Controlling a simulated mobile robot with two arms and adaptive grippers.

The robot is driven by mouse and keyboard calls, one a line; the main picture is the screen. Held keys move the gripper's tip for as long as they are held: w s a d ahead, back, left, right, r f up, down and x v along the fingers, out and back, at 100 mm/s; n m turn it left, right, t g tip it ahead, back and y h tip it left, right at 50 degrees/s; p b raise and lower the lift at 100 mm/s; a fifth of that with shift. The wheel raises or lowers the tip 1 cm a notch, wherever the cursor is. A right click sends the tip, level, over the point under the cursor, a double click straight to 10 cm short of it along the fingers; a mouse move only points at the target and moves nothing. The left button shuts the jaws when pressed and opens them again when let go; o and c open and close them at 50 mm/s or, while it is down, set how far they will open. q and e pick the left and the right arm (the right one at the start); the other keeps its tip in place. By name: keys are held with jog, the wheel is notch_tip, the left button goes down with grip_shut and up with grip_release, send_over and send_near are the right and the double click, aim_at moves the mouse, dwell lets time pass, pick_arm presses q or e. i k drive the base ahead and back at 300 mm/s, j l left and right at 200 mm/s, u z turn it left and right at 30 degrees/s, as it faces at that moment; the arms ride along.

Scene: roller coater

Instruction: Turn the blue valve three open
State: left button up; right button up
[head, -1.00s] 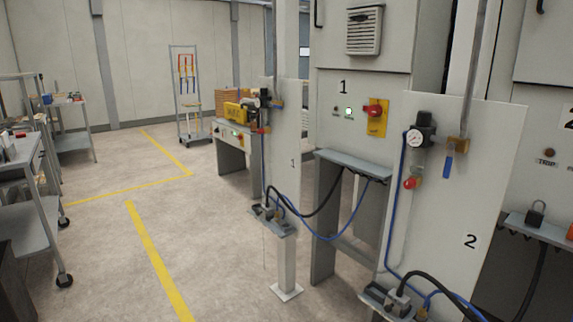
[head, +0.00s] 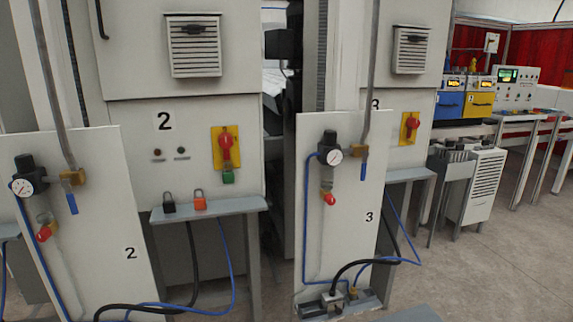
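The panel marked 3 (head: 350,240) stands right of centre in the head view. Its blue valve handle (head: 363,170) hangs straight down below a brass valve body (head: 361,150), beside a vertical grey pipe. A round gauge (head: 334,157) with a black regulator and a red-tipped fitting (head: 329,198) sit to the left of the handle. The panel marked 2 (head: 100,215) at left has a similar blue handle (head: 71,204), tilted slightly. Neither of my grippers shows in the head view.
Cabinet 2 (head: 190,110) has a red switch on a yellow plate (head: 225,147) and a shelf with black (head: 169,206) and orange (head: 199,203) padlocks. Hoses and cables hang low between panels. Open floor (head: 480,270) lies at right, before benches.

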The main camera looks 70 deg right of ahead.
aim_at(364, 153)
jog(key=z, duration=2.65)
